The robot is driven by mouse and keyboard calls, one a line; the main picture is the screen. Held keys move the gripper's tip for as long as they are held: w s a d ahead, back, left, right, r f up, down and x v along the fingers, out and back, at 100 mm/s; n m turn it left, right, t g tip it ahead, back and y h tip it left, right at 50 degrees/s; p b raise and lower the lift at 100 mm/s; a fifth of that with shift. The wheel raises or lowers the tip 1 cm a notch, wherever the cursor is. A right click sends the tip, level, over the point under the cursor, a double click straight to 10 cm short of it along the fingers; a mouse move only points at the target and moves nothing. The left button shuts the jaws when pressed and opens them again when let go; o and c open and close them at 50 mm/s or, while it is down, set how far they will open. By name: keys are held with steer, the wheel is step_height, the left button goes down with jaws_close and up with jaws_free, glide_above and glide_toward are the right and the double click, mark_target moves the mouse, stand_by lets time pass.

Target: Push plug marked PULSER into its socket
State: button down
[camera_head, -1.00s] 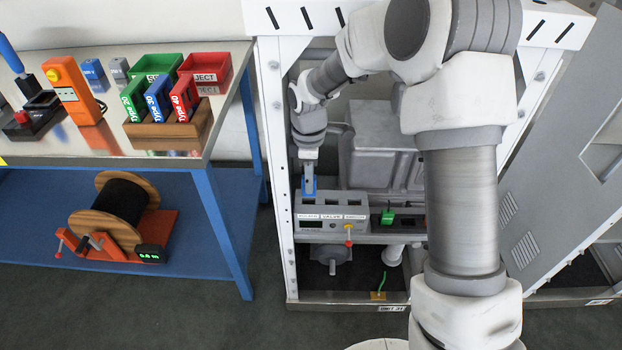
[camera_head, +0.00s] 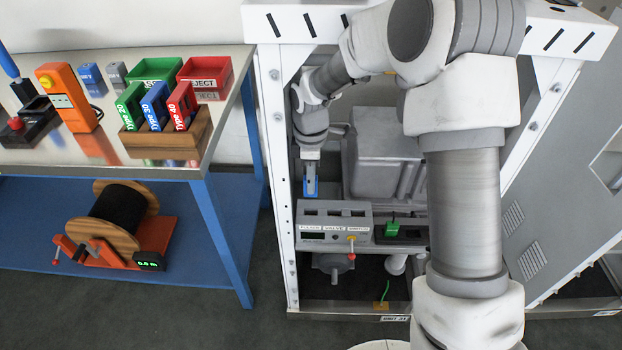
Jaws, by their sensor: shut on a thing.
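The grey socket box (camera_head: 362,212) sits on the cabinet shelf, with several dark slots in its top. Small labels run along its front; the leftmost appears to read PULSER (camera_head: 311,229). My gripper (camera_head: 311,186) points down above the box's left end. It is shut on a blue plug (camera_head: 308,190), partly covered by the fingers. The plug's lower end shows just above the box's back edge, over the left slot (camera_head: 311,212). It looks clear of the slot, though the depth gap is hard to judge. No marking is readable on the plug.
The white cabinet post (camera_head: 282,190) stands close left of my gripper. A large grey housing (camera_head: 385,165) is behind right.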

mark_target(311, 196)
steer(key=shift+f, duration=0.1)
steer(key=shift+f+b, duration=2.45)
steer(key=shift+f, duration=0.4)
steer(key=shift+r+p, duration=0.1)
steer(key=shift+p, duration=0.6)
steer(key=shift+f+b, duration=0.7)
steer(key=shift+f, duration=0.85)
steer(key=c, duration=0.7)
jaws_free()
steer(key=shift+o, duration=0.2)
steer(key=shift+r, duration=0.1)
